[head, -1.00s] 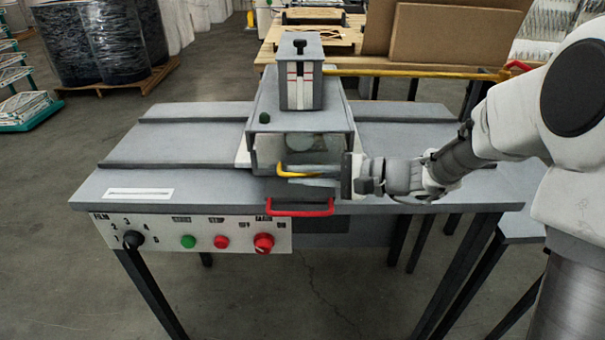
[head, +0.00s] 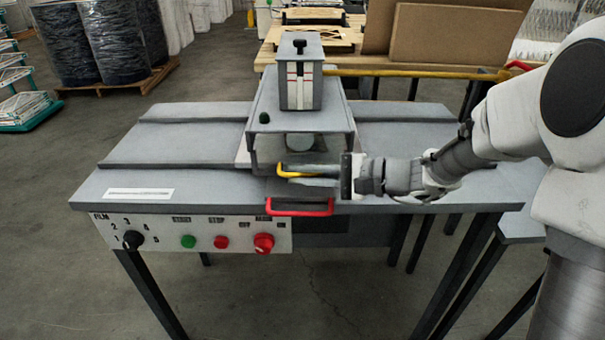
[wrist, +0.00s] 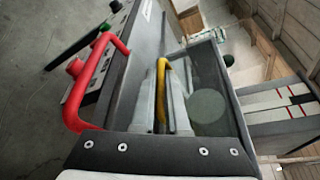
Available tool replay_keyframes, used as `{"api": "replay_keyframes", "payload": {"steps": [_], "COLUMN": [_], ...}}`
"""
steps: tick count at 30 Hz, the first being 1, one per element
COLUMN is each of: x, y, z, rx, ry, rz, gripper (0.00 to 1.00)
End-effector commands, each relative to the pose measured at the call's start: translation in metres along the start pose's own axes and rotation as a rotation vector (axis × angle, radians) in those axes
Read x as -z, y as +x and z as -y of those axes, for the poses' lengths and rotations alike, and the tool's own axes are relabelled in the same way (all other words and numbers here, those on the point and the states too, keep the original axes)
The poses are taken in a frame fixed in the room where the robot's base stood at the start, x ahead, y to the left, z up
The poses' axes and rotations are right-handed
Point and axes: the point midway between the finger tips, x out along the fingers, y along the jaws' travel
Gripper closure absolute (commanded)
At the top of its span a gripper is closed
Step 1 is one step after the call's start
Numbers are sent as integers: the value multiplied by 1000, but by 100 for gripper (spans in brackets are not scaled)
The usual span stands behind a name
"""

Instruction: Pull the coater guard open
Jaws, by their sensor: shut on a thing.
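The coater guard (head: 328,150) is the clear panel at the front of the grey coater housing; it also shows in the wrist view (wrist: 211,80). It appears to hang down across the front opening. Its yellow handle (head: 283,172) sticks out at the lower front and shows in the wrist view (wrist: 162,72) between my fingers. My gripper (head: 303,173) reaches in from the right and is shut on the yellow handle. My fingers hide part of the handle and the guard's lower edge.
A red handle (head: 300,207) sits just below, at the table's front edge, close to my gripper in the wrist view. The control panel (head: 205,232) with knob and buttons is at the front left. The floor in front is clear.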

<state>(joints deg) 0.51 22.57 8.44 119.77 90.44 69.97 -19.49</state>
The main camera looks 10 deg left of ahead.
Motion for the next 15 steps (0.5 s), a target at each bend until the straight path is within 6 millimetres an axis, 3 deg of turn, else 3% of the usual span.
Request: {"api": "replay_keyframes", "payload": {"steps": [15], "x": [-5], "y": [-3], "z": [3], "rx": [-20], "ry": [48], "rz": [0], "gripper": [100]}}
